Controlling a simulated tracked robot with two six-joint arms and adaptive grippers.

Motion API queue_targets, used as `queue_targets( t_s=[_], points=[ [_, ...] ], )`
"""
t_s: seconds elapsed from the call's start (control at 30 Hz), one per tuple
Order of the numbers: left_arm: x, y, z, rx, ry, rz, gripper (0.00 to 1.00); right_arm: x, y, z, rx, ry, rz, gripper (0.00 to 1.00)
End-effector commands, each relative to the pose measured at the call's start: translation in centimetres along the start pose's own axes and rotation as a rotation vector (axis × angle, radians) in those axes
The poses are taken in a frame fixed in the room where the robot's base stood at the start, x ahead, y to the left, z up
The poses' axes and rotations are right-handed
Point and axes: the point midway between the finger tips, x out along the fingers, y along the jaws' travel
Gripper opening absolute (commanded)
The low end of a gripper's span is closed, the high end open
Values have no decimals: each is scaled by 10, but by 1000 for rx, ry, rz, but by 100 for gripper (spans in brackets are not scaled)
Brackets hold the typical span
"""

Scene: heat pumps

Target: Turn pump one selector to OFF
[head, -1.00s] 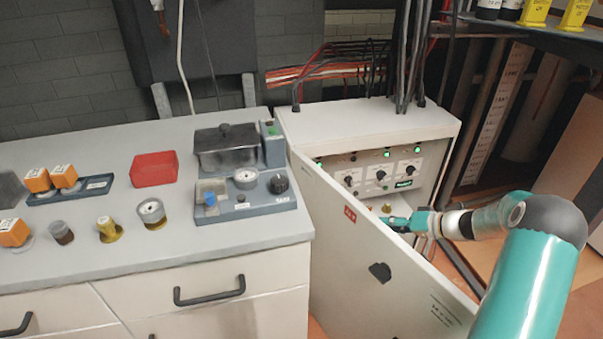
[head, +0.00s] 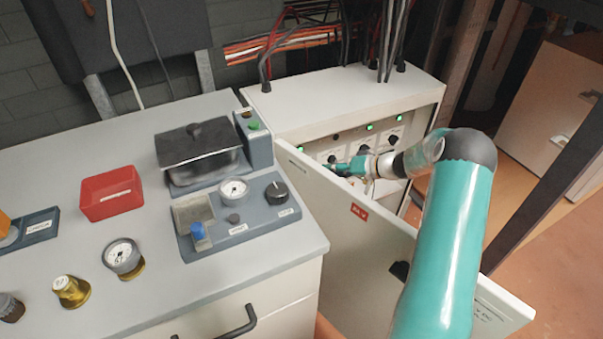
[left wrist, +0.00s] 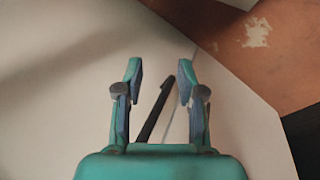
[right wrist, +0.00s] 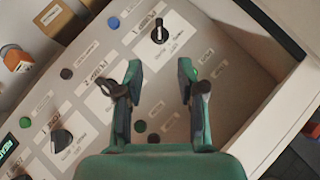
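One knob (right wrist: 158,31) with a white mark sits ahead of the gap between my right gripper's fingers. A second (right wrist: 104,86) is by the left finger, partly covered. A third (right wrist: 61,140) is at lower left. My left gripper (left wrist: 158,72) is open over a pale surface.
The cabinet door (head: 330,225) stands open in front of the panel. Cables (head: 395,45) rise from the cabinet top. A dark bar (left wrist: 155,108) shows below my left gripper.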

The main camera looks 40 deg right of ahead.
Motion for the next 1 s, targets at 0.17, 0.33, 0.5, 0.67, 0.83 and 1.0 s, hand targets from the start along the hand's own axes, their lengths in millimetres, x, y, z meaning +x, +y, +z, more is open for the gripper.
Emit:
queue_targets(
  t_s=[0.17,0.33,0.5,0.67,0.83,1.0],
  points=[
    [-2,1,0,0,1,0,39,40,0,1,3,-1,-1,39],
    [-4,2,0,0,1,0,39,75,1,1,3,0,0,39],
    [-5,2,0,0,1,0,39,102,2,0,2,1,1,39],
    [-5,2,0,0,1,0,39,115,2,0,4,3,3,39],
    [-6,2,0,0,1,0,39,118,2,-1,3,4,3,39],
    [-5,2,0,0,1,0,39,118,3,0,3,4,3,39]
  ],
)
